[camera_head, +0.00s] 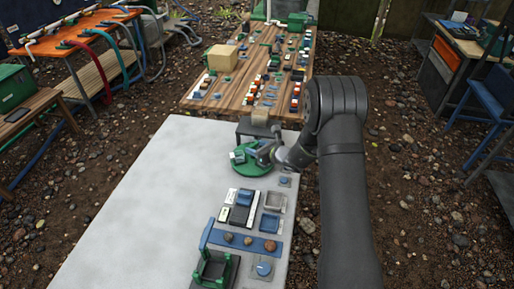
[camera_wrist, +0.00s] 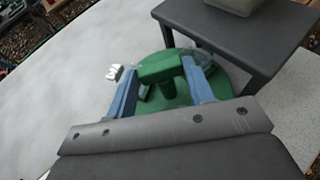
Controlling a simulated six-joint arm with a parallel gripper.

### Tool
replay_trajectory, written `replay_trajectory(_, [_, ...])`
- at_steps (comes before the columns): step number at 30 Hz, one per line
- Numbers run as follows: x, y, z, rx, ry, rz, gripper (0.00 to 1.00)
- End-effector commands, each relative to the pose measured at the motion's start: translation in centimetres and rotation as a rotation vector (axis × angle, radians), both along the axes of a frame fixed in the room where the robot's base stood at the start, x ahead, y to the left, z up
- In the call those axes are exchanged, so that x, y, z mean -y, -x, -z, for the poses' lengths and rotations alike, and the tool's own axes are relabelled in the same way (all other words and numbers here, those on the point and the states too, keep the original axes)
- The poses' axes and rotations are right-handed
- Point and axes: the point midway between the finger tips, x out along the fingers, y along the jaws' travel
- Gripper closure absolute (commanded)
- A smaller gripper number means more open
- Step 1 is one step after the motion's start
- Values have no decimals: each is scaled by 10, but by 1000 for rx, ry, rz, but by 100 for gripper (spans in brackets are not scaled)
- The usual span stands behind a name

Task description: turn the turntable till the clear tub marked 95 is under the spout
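The turntable (camera_head: 250,168) is a round green disc on the pale table, and it also shows in the wrist view (camera_wrist: 180,100). A raised green bar (camera_wrist: 160,68) stands on it. My gripper (camera_wrist: 160,66) is at the turntable, its two blue fingers apart, one at each end of the bar. I cannot tell whether they press on it. A white tag (camera_wrist: 114,72) with an unreadable dark mark shows at the disc's left edge. A clear rim (camera_wrist: 207,58) shows at the right, partly hidden. I cannot make out the number 95 or the spout.
A dark stand (camera_wrist: 245,40) carrying a grey block rises close beside the turntable, overhanging its far edge. Nearer on the pale table (camera_head: 130,200) are small trays, a blue strip with brown knobs (camera_head: 248,240) and a green holder (camera_head: 213,268). The table's left side is clear.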

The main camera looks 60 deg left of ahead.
Motion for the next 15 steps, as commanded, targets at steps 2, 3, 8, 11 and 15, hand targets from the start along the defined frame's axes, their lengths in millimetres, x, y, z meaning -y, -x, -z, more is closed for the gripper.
replay_trajectory(2, [0, 0, 0, 0, 0, 0, 90])
replay_trajectory(3, [0, 0, 0, 0, 0, 0, 93])
replay_trajectory(8, [-1, -2, -1, 0, -3, -27, 93])
replay_trajectory(11, [-1, -3, -1, 1, -3, -62, 93])
replay_trajectory(15, [-1, -3, -1, 0, -3, -98, 93])
